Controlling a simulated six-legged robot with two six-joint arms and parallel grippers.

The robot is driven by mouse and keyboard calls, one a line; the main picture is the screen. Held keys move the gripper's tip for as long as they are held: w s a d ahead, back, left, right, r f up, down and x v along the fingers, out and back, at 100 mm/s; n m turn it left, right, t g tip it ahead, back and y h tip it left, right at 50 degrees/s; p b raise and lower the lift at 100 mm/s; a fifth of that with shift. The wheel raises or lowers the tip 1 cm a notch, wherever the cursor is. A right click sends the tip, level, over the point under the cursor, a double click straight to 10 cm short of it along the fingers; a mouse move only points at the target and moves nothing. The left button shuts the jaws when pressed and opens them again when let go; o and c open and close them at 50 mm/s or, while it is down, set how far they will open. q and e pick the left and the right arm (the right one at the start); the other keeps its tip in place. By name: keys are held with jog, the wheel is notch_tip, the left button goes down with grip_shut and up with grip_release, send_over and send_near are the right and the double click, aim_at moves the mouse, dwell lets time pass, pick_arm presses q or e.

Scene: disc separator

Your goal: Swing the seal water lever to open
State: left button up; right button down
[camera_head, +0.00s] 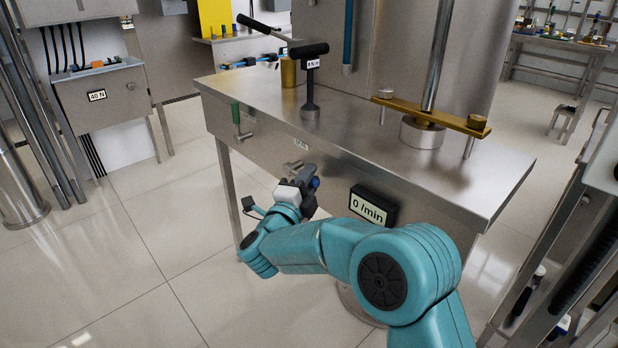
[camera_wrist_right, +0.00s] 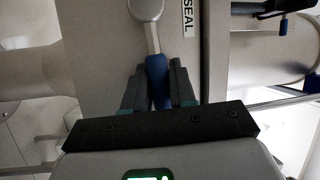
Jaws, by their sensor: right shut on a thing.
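The seal water lever is on the front face of the steel bench, under a small SEAL label (camera_head: 301,145). My left gripper is in neither view.
The steel bench (camera_head: 240,85) carries a post with a black T-handle (camera_head: 310,95) and a brass crossbar (camera_head: 430,115). A green-handled lever (camera_head: 237,115) is further left on its front. A 0 /min display (camera_head: 372,206) is right of my gripper.

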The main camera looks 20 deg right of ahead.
jog(key=r+n+p, duration=0.1)
jog(key=p, duration=0.1)
jog(key=r+n+y+p, duration=0.1)
jog(key=n+p, duration=0.1)
jog(key=p, duration=0.1)
jog(key=r+n+g+p, duration=0.1)
jog(key=p, duration=0.1)
jog(key=shift+w+a+r+n+y+p, duration=0.2)
jog(key=shift+w+n+y+p, duration=0.1)
jog(key=shift+w+p, duration=0.1)
jog(key=shift+w+n+p, duration=0.2)
jog(key=shift+n+p, duration=0.4)
jog(key=shift+p, duration=0.3)
jog(key=c, duration=1)
grip_release()
jog(key=shift+a, duration=0.1)
jog(key=v, duration=1.6)
jog(key=shift+a+r+p, duration=0.15)
jog(key=shift+r+p, duration=0.2)
jog(key=shift+r, duration=0.1)
